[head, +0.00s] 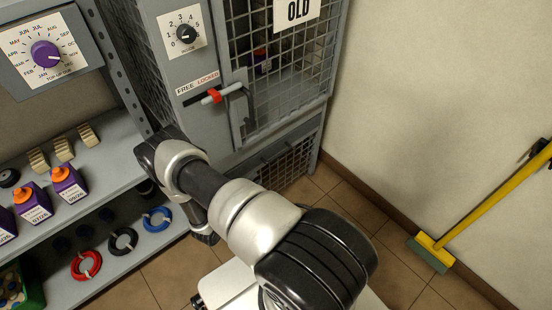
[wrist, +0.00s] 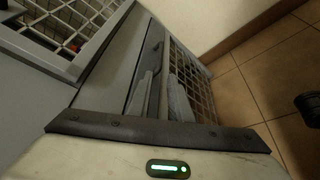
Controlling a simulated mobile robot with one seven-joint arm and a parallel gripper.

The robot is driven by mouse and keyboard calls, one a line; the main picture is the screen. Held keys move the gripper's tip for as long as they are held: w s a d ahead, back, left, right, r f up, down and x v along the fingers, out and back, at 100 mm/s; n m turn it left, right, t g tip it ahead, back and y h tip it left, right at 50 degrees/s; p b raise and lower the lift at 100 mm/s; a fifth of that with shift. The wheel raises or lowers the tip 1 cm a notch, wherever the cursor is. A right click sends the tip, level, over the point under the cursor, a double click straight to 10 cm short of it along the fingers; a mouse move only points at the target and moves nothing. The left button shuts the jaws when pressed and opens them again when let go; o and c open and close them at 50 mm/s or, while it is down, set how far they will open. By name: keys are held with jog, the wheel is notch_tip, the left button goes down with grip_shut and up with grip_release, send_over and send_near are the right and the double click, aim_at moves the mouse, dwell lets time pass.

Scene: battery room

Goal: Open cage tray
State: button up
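The grey cage (head: 225,60) stands upright with a mesh door marked OLD. Below the door is a low grey front section with a mesh panel (head: 290,165) and a dark handle, which I take as the cage tray; it looks shut. In the wrist view the tray's mesh (wrist: 190,75) and dark handle bar (wrist: 154,50) lie beyond my gripper (wrist: 162,85). Its two grey fingers are apart, near the handle. I cannot tell whether the bar lies between them or touches them. In the head view my arm hides the gripper.
A red-tipped latch (head: 215,95) beside FREE/LOCKED and a dial (head: 186,34) are on the cage post. A yellow-handled broom (head: 490,205) leans on the right wall. The tiled floor before the wall is clear.

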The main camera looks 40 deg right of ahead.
aim_at(273, 161)
jog(key=b+x, duration=0.3)
jog(key=x, duration=1.3)
jog(key=shift+d, duration=0.2)
jog(key=shift+c, duration=0.5)
grip_shut()
